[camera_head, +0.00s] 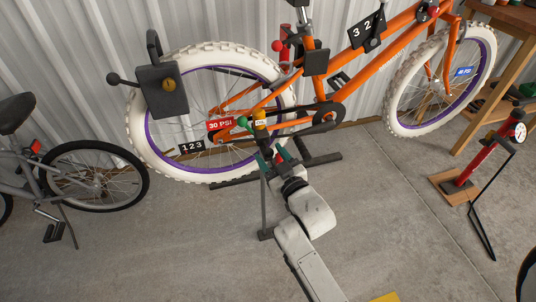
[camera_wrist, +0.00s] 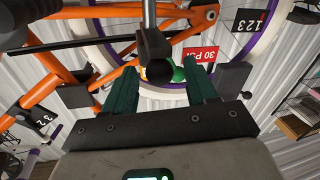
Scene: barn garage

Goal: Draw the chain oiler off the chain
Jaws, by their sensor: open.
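The chain oiler (camera_head: 260,120) is a small yellow piece with a dark label, at the rear wheel of the orange bike (camera_head: 375,72). A green ball (camera_head: 242,121) sits just left of it. My gripper (camera_head: 271,155) is just below and in front of the oiler, jaws apart. In the wrist view, two green fingers (camera_wrist: 161,72) stand apart, with a dark round part and a green and yellow bit (camera_wrist: 178,74) showing between them. Nothing is clearly gripped. The chain and the oiler's contact with it are mostly hidden.
A thin grey post (camera_head: 264,205) stands close left of my gripper; a post (camera_wrist: 148,14) also comes close in the wrist view. A red 30 PSI tag (camera_head: 220,125) hangs nearby. A grey bike (camera_head: 70,185) stands left, a red pump (camera_head: 490,155) right. The front floor is mostly clear.

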